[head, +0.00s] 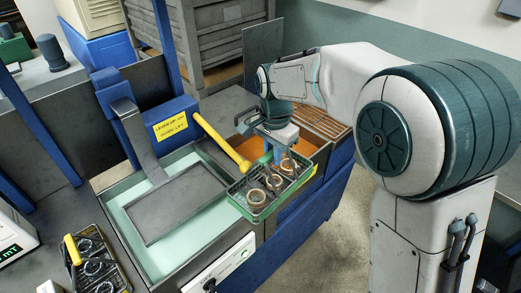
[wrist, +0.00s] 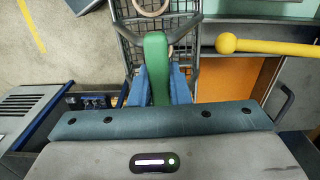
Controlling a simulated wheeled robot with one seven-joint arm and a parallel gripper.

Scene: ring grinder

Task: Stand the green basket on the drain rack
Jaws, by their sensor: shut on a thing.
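The green basket (head: 252,208) is a wire basket with a green rim and several copper-coloured rings in it. In the head view it is by the front edge of the tanks, below my gripper (head: 276,150). In the wrist view my blue fingers (wrist: 158,88) are shut on its green handle (wrist: 156,58), and part of its wire mesh (wrist: 130,35) shows beyond. The drain rack (head: 325,121), with brown slats, lies to the right of and behind the basket, partly hidden by my arm. The basket is apart from the rack. I cannot tell its exact height.
A yellow-knobbed lever (head: 222,143) reaches close to the basket's left side. A tank of pale green liquid (head: 135,220) with a grey plate is on the left. A tank with orange liquid (head: 258,143) is behind the basket. Another basket with a yellow handle (head: 73,249) stands lower left.

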